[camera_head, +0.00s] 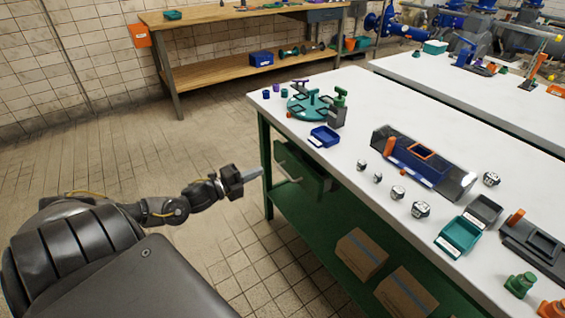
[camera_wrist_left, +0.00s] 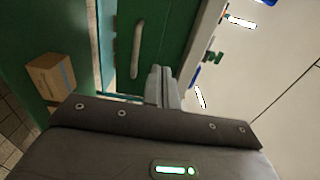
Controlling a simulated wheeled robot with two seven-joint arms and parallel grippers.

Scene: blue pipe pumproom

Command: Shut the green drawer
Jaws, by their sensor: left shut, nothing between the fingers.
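The green drawer (camera_head: 312,174) is under the white tabletop at its near left end, close to the green table leg. Its dark green front with a pale bar handle (camera_wrist_left: 137,50) fills the upper middle of the left wrist view. How far the drawer stands out is hard to tell. My left gripper (camera_head: 258,173) is just left of the table leg in the head view, below tabletop height. Its fingers (camera_wrist_left: 163,85) are closed together and empty, pointing at the drawer front to the right of the handle. Contact cannot be made out. My right gripper is not in view.
The white tabletop (camera_head: 360,95) holds a teal disc stand (camera_head: 311,107), a blue tray (camera_head: 324,136), a blue block fixture and several metal nuts. Cardboard boxes (camera_head: 361,254) lie on the green lower shelf. The tiled floor left of the table is clear.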

